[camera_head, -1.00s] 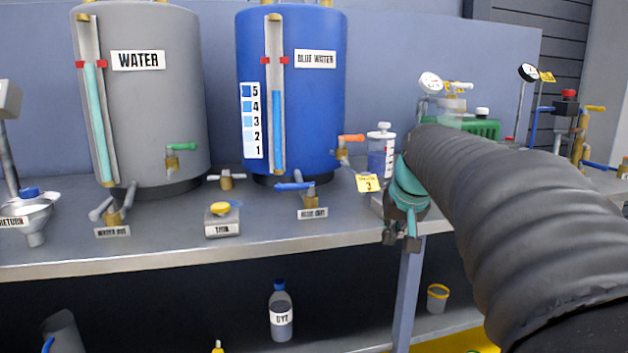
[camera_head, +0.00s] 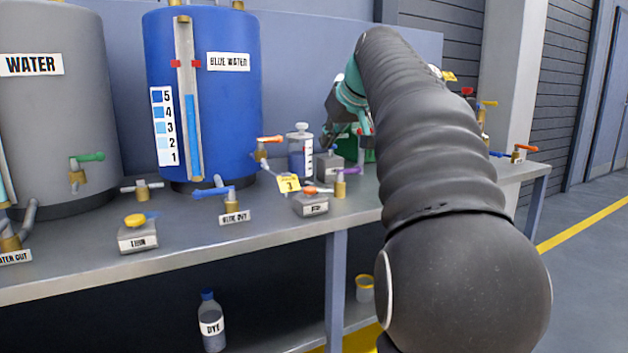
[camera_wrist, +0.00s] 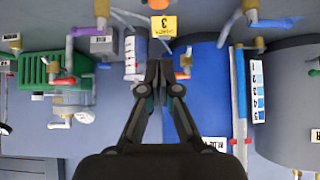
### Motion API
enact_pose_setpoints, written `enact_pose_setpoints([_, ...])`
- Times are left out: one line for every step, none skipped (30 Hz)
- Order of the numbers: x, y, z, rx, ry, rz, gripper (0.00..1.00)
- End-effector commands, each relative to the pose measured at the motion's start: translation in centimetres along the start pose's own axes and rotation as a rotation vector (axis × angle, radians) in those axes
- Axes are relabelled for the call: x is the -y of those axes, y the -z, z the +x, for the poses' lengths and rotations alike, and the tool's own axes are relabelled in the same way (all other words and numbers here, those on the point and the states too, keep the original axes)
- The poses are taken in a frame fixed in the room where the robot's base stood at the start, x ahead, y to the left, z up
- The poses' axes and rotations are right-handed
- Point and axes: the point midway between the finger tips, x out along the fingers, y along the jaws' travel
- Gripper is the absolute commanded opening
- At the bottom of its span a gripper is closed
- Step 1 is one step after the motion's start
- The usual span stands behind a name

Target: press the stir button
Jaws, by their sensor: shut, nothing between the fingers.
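No label that clearly reads stir can be made out. A box with a yellow button (camera_head: 138,233), labelled THIN, sits further left. A plain grey box (camera_head: 329,165) stands behind, below my gripper (camera_head: 348,132), beside a clear syringe-like vessel (camera_head: 300,152). My gripper is raised above the bench, partly hidden by my arm. In the wrist view, my gripper (camera_wrist: 159,72) is shut and empty, its tips overlapping the vessel and blue tank in the picture.
The blue water tank (camera_head: 202,100) and grey water tank (camera_head: 58,110) stand at left. Valves line the bench (camera_head: 75,257), including a blue-handled one (camera_head: 214,192) and a purple-handled one (camera_head: 341,180). A yellow tag (camera_head: 289,184) hangs near the vessel. A green unit (camera_wrist: 55,68) shows in the wrist view.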

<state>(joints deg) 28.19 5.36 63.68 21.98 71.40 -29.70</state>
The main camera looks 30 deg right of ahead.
Motion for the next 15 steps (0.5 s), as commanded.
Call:
enact_pose_setpoints([0.0,0.0,0.0,0.000,0.000,0.001,0.00])
enact_pose_setpoints([0.0,0.0,0.0,0.000,0.000,0.001,0.00])
enact_pose_setpoints([0.0,0.0,0.0,0.000,0.000,0.001,0.00])
enact_pose_setpoints([0.0,0.0,0.1,0.001,0.000,0.001,0.00])
enact_pose_setpoints([0.0,0.0,0.1,0.001,0.000,0.001,0.00])
enact_pose_setpoints([0.0,0.0,0.3,0.001,0.000,0.001,0.00])
enact_pose_setpoints([0.0,-0.1,0.4,0.002,0.001,0.001,0.00])
enact_pose_setpoints([0.0,-0.1,0.6,0.002,0.001,0.001,0.00])
enact_pose_setpoints([0.0,-0.1,1.0,0.003,0.001,0.001,0.00])
enact_pose_setpoints([0.0,-0.1,1.4,0.003,0.001,0.001,0.00])
enact_pose_setpoints([0.0,-0.1,1.8,0.002,0.001,0.001,0.00])
enact_pose_setpoints([0.1,-0.1,2.4,0.003,0.002,0.001,0.00])
enact_pose_setpoints([0.1,-0.1,2.9,0.003,0.002,0.001,0.00])
enact_pose_setpoints([0.1,-0.1,3.4,0.003,0.002,0.001,0.00])
enact_pose_setpoints([0.1,-0.1,4.2,0.003,0.003,0.001,0.00])
